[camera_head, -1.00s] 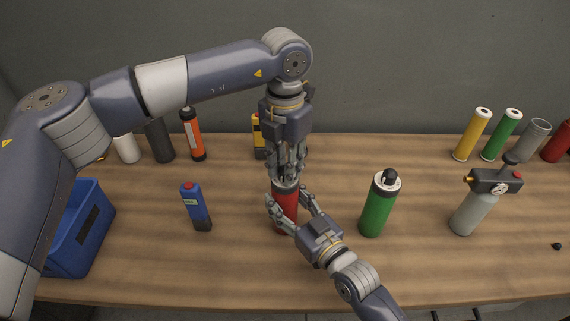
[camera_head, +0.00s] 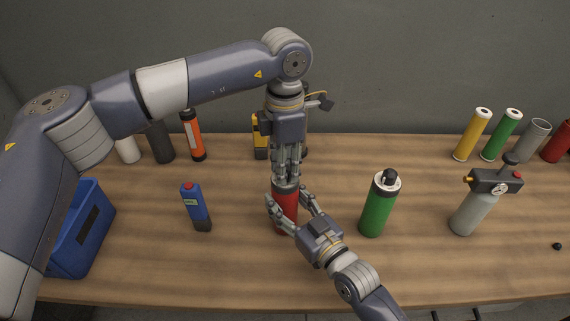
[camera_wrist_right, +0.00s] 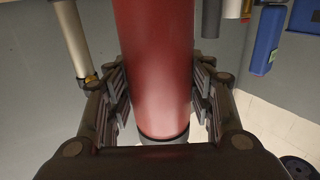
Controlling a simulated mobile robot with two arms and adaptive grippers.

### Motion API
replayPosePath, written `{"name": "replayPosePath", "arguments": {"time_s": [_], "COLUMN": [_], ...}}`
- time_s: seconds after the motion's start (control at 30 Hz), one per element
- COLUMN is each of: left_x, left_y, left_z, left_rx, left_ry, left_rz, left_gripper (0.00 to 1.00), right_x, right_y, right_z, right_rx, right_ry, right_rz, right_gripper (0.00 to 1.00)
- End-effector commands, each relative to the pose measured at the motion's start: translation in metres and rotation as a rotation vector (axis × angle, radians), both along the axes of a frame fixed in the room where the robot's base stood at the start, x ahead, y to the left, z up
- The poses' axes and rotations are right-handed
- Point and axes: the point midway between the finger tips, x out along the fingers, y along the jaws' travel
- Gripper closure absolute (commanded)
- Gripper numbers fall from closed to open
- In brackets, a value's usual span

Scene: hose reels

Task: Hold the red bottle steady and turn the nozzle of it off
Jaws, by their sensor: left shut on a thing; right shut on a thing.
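The red bottle (camera_head: 286,204) stands upright on the wooden table in the middle of the head view. My right gripper (camera_head: 287,203) comes in from the lower right and is shut around its body. In the right wrist view the red body (camera_wrist_right: 158,60) fills the space between the finger pads. My left gripper (camera_head: 286,172) points straight down from above and is shut on the nozzle at the bottle's top. Its fingers hide the nozzle, so I cannot see its position.
A green bottle (camera_head: 379,205) stands to the right, with a grey gauge bottle (camera_head: 470,210) beyond. A blue device (camera_head: 196,208) and blue bin (camera_head: 82,232) are to the left. Several cylinders line the back. The table's front strip (camera_head: 200,270) is clear.

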Motion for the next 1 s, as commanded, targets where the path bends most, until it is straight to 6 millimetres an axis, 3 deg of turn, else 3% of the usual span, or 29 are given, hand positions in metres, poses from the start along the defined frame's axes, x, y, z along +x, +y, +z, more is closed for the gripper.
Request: {"name": "replayPosePath", "arguments": {"time_s": [0.47, 0.5, 0.6, 1.0], "left_x": [0.0010, 0.0010, 0.0008, 0.0007], "left_y": [0.0010, 0.0010, 0.0008, 0.0001], "left_z": [0.0005, 0.0006, 0.0004, 0.0063], "left_rx": [0.002, 0.002, 0.001, 0.000], "left_ry": [-0.003, -0.003, -0.002, -0.002], "left_rz": [-0.014, -0.014, -0.014, -0.014], "left_gripper": [0.99, 0.71, 0.54, 0.54], "right_x": [-0.0003, -0.0003, -0.0003, -0.0003], "right_y": [-0.0003, -0.0003, -0.0002, -0.0001], "right_z": [-0.0011, -0.0011, -0.0012, -0.0011], "right_rx": [-0.002, -0.002, -0.002, -0.002], "right_ry": [0.002, 0.002, 0.002, 0.002], "right_rz": [0.000, 0.000, 0.000, 0.000], "right_gripper": [0.83, 0.83, 0.83, 0.83]}}
